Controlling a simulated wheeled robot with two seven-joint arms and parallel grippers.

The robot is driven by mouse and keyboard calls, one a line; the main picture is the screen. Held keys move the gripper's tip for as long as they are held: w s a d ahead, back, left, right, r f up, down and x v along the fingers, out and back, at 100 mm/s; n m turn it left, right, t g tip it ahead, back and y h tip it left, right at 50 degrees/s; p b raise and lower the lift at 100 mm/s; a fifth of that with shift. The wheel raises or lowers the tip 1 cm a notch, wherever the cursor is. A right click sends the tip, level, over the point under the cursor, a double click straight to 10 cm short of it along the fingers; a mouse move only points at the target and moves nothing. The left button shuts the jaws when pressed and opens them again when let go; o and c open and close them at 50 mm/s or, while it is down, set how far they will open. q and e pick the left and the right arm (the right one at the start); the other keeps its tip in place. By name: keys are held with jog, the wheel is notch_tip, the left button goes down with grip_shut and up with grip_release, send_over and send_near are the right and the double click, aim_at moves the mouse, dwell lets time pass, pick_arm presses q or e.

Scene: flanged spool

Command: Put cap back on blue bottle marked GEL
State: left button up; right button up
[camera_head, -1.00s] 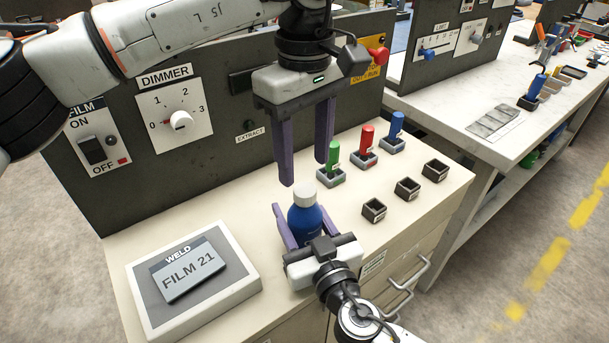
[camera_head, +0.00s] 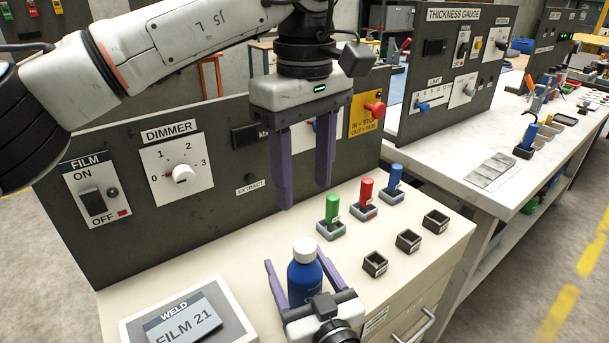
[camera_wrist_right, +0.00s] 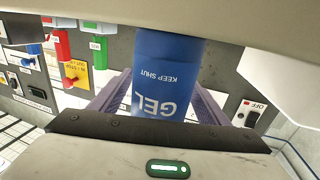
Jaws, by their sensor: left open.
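The blue bottle (camera_head: 305,284) stands upright at the front of the bench. Its label reads GEL and KEEP SHUT in the right wrist view (camera_wrist_right: 165,75). The white cap (camera_head: 305,249) sits on top of the bottle; whether it is tight I cannot tell. My right gripper (camera_head: 294,258) is low at the front, its purple fingers on either side of the bottle, with gaps visible beside it. The right fingers also flank the bottle in the right wrist view. My left gripper (camera_head: 305,197) is open and empty, pointing down above and behind the cap, apart from it.
Green (camera_head: 332,209), red (camera_head: 366,190) and blue (camera_head: 396,176) pegs stand in grey holders to the right. Three empty black holders (camera_head: 408,240) stand before them. The WELD display (camera_head: 187,318) is at front left. The DIMMER panel (camera_head: 177,172) rises behind.

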aim_at(312, 294)
jog(key=shift+s, duration=0.1)
jog(key=b+v, duration=0.2)
jog(key=v, duration=0.7)
jog(key=shift+s+d+f, duration=0.1)
jog(key=shift+s, duration=0.05)
jog(key=shift+s+d, duration=0.15)
jog(key=shift+s, duration=0.25)
